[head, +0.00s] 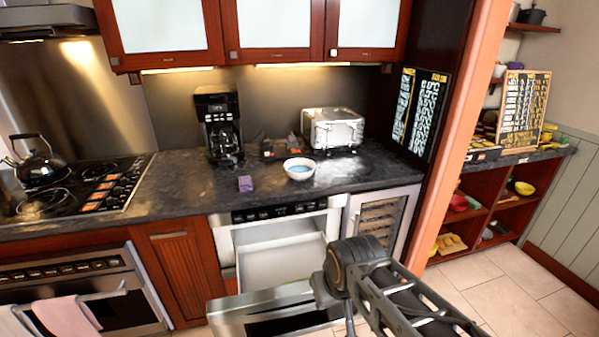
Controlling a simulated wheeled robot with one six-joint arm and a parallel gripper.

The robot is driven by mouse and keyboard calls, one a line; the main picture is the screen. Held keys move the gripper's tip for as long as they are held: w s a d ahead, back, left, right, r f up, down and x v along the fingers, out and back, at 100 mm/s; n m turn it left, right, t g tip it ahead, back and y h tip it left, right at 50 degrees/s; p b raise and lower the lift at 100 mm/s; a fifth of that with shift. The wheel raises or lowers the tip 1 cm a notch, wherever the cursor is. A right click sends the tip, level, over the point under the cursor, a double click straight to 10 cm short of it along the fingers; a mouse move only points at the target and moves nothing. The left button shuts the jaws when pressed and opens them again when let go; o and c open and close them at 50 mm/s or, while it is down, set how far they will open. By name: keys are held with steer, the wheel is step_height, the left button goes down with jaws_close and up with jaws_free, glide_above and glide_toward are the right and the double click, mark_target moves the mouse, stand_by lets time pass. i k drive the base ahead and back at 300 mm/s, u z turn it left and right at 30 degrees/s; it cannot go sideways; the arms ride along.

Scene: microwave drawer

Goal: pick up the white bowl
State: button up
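The white bowl (299,168) stands upright on the dark countertop (185,185), near its front edge and in front of the toaster. Its inside looks blue. Below it, the microwave drawer (283,262) is pulled open and its inside looks empty. My arm reaches in from the lower right, in front of the open drawer. My gripper cannot be made out in the head view, so its fingers and whether they hold anything are hidden.
A small purple object (245,184) lies left of the bowl. A coffee maker (219,125) and a silver toaster (332,128) stand behind. A kettle (38,160) sits on the stove at left. The open drawer front (262,306) juts out below the counter. An orange post (462,120) rises at right.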

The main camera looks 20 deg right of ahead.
mark_target(300, 168)
steer(key=z, duration=2.15)
steer(key=i, duration=2.35)
steer(key=u, duration=3.6)
steer(key=i, duration=0.45)
steer(key=u, duration=0.05)
